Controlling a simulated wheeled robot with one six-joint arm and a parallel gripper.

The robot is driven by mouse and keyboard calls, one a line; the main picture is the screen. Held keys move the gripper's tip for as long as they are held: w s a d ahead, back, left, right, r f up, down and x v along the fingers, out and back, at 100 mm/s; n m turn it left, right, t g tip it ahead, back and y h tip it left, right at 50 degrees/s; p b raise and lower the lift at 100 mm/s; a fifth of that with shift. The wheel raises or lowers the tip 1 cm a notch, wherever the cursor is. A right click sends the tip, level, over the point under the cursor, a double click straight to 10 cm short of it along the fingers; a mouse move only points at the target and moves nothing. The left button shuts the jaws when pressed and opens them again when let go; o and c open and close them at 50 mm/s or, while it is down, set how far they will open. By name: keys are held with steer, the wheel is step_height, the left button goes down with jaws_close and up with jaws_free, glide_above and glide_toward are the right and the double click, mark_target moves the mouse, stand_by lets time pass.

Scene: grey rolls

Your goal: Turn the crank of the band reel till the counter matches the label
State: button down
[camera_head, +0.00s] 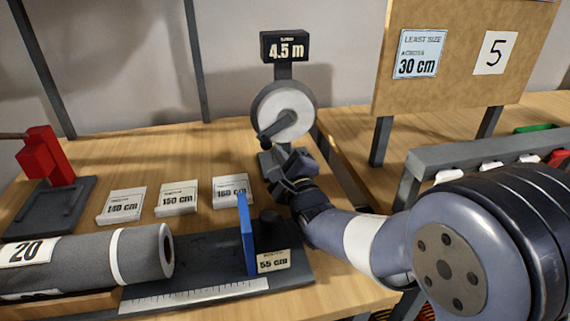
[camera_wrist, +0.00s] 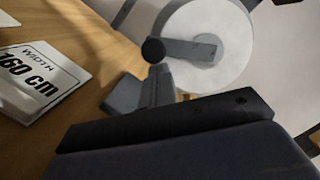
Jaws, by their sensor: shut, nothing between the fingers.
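The band reel (camera_head: 286,112) stands at the back middle of the table, with a pale round face in a dark rim. Its dark crank (camera_head: 275,126) points down and left from the hub, ending in a knob. In the wrist view the crank arm (camera_wrist: 190,48) runs left to a round black knob (camera_wrist: 153,50). The counter (camera_head: 285,48) above the reel reads 4.5 m. My gripper (camera_head: 292,172) is shut and empty, just below the crank, in front of the reel's foot.
Cards reading 160 cm (camera_head: 231,190), 150 cm (camera_head: 177,197) and one less clear (camera_head: 122,206) lie left. A grey roll (camera_head: 90,260) lies front left near a blue upright plate (camera_head: 246,234) with a 55 cm label (camera_head: 273,262). A board (camera_head: 455,50) shows "30 cm" and "5".

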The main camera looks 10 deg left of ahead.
steer(key=shift+s+a+r+m+b, duration=0.1)
steer(key=shift+a+r+m+b, duration=0.15)
steer(key=shift+m+b, duration=0.3)
steer(key=shift+s+a+r+m+b, duration=0.1)
steer(key=shift+a+r+m+b, duration=0.15)
steer(key=shift+m, duration=0.5)
steer(key=shift+t, duration=0.3)
